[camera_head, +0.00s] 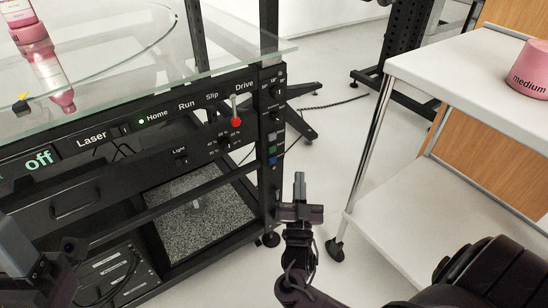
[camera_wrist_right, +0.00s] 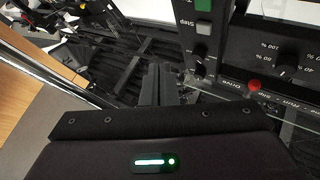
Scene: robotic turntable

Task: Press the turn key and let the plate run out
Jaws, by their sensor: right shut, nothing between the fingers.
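The turntable's clear glass top (camera_head: 130,60) is at the upper left, over a black front panel (camera_head: 100,175). A narrow column of small keys (camera_head: 272,150) sits at the panel's right end, with a green and a blue one; I cannot tell which is the turn key. A green key also shows in the right wrist view (camera_wrist_right: 203,5), above the word "Step". My right gripper (camera_head: 299,182) is shut and empty, in front and to the right of the keys, apart from them. Its fingers show in the wrist view (camera_wrist_right: 158,82). My left gripper (camera_head: 12,245) is partly cut off at the lower left.
A red-tipped lever (camera_head: 236,122) stands below the word "Drive". A white trolley (camera_head: 455,75) with a pink "medium" container (camera_head: 530,70) is at the right. Free floor lies between trolley and turntable.

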